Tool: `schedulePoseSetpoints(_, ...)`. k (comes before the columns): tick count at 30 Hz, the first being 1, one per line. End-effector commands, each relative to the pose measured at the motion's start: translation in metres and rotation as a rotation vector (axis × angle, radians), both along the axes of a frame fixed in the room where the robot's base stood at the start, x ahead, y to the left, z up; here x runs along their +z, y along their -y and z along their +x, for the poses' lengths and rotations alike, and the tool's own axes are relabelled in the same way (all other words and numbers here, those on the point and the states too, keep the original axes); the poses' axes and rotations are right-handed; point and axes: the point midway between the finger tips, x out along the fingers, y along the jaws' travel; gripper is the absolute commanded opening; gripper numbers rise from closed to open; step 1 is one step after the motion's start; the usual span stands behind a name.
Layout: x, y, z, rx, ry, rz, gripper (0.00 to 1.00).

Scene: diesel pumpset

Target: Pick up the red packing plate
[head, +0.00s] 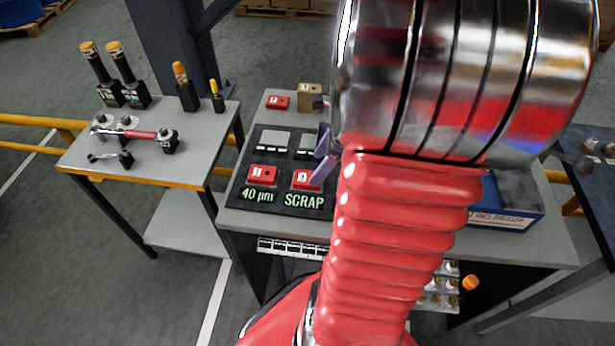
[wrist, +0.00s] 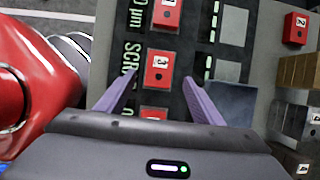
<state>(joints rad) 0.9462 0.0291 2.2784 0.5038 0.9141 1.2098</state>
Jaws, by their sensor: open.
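Several red square plates with white labels are in view; which one is the packing plate I cannot tell for sure. One plate (wrist: 158,68) sits beside the word SCRAP on a dark board; it also shows in the head view (head: 306,180). Another plate (wrist: 165,14) sits by the 40 µm mark. A third (wrist: 153,112) is partly hidden by my gripper in the wrist view. One more plate (head: 278,102) lies behind the board. My gripper (wrist: 160,75) is open and empty, its purple fingers either side of the SCRAP plate in the wrist view. Height above it is unclear.
The dark board (head: 257,197) lies on a grey bench and has pale grey squares (head: 274,140). A tan block (head: 310,97) stands behind it. A blue box (head: 507,217) is to the right. A side table (head: 95,162) holds tools. My red arm hides much of the bench.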

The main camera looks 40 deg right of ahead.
Motion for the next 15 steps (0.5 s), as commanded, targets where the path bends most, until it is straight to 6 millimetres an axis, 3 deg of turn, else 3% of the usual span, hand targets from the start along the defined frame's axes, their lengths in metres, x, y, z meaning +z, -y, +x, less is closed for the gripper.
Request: schedulePoseSetpoints(15,-0.0114,-0.0044,0.0047,0.001,0.000,0.002,0.61)
